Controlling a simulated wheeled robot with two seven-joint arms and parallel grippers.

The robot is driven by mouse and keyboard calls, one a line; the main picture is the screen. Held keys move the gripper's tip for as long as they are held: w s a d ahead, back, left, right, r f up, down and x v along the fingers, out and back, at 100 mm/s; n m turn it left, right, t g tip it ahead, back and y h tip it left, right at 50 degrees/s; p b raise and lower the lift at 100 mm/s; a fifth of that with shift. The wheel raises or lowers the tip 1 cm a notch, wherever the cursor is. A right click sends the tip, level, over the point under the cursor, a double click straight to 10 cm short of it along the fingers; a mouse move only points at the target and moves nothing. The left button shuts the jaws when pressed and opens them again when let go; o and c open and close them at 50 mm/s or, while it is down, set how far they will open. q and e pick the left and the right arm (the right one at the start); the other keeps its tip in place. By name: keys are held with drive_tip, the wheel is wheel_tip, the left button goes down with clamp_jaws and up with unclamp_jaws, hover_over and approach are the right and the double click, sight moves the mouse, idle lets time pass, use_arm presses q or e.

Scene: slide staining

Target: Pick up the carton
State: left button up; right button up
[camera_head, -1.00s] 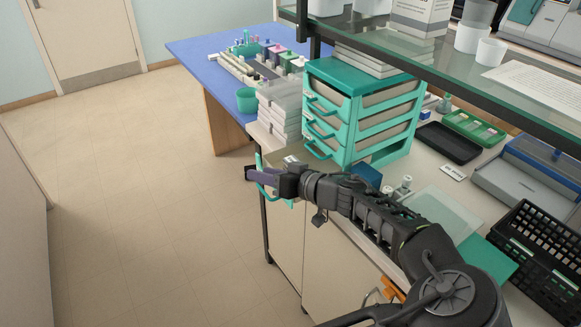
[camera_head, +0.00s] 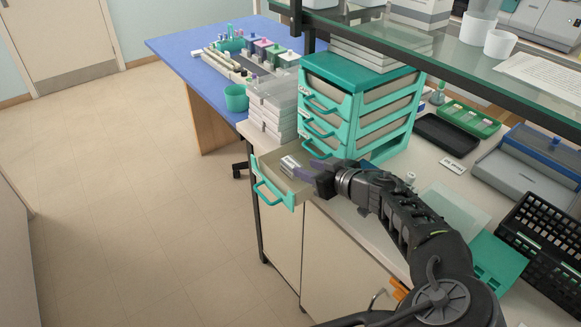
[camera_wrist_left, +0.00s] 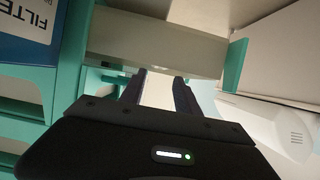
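A small pale carton-like box (camera_head: 290,164) lies in the pulled-out drawer (camera_head: 273,192), which has a teal front and handle. My left gripper (camera_head: 303,168) is over the drawer, its fingers pointing left, close to the small box; I cannot tell whether they touch it. In the left wrist view the fingers of my left gripper (camera_wrist_left: 160,78) are apart, with a pale surface showing between them. A blue and white box with the letters "FILTE" (camera_wrist_left: 30,35) stands at upper left there. My right gripper is not in view.
The teal drawer cabinet (camera_head: 350,115) stands behind my left gripper, with stacked white boxes (camera_head: 272,110) to its left. A glass shelf (camera_head: 455,60) overhangs the bench. A dark tray (camera_head: 447,135) and a black rack (camera_head: 545,245) are to the right. The floor at left is clear.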

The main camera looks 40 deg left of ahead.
sight(293, 163)
use_arm(q)
drive_tip(key=shift+x, duration=1.15)
drive_tip(key=shift+a+p, duration=0.2)
drive_tip(key=shift+p, duration=0.1)
drive_tip(key=p+x, duration=0.1)
drive_tip(key=x, duration=0.3)
drive_tip(key=shift+w+a+f+p, duration=0.15)
drive_tip(key=shift+a+f+p, duration=0.1)
drive_tip(key=shift+p, duration=0.05)
clamp_jaws()
